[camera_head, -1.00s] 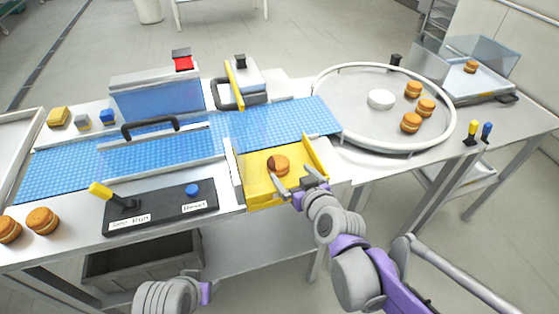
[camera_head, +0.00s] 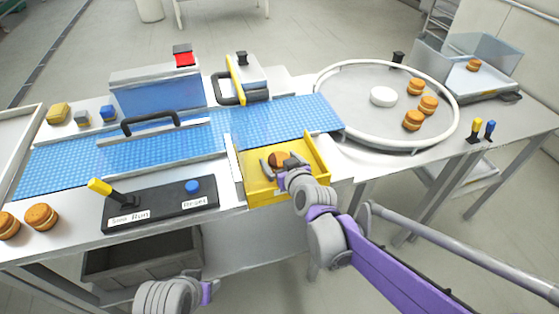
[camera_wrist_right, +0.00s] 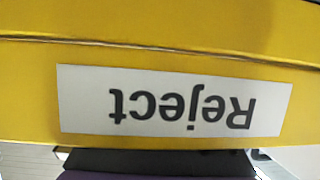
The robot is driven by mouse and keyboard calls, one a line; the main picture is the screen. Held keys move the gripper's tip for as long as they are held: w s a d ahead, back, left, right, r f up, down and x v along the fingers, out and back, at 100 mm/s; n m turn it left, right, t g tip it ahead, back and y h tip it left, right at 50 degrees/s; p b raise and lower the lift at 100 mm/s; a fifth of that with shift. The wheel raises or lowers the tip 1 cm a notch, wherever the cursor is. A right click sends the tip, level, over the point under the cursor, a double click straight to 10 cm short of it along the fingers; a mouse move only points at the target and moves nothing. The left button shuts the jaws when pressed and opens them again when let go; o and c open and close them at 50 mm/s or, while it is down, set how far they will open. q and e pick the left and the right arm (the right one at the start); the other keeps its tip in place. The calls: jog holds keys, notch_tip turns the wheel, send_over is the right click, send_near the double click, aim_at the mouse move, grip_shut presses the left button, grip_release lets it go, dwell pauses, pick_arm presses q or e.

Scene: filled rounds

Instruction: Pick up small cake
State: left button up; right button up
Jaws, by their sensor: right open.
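The small cake (camera_head: 276,159), a round brown filled cake, sits in the yellow tray (camera_head: 318,152) at the front of the table. My right gripper (camera_head: 281,165) is low inside the tray, its open fingers to either side of the cake and partly covering it. I cannot tell whether they touch it. In the right wrist view, the yellow tray wall (camera_wrist_right: 160,20) with an upside-down "Reject" label (camera_wrist_right: 175,101) fills most of the picture, and the cake does not show. Of my left arm only a grey and purple part shows at the bottom of the head view.
A blue conveyor (camera_head: 275,122) runs behind the tray. A control box (camera_head: 160,207) with a yellow lever stands to the left. A round rimmed turntable (camera_head: 349,80) with several cakes is at the right. Two more cakes lie at the far left.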

jog(key=c, duration=0.8)
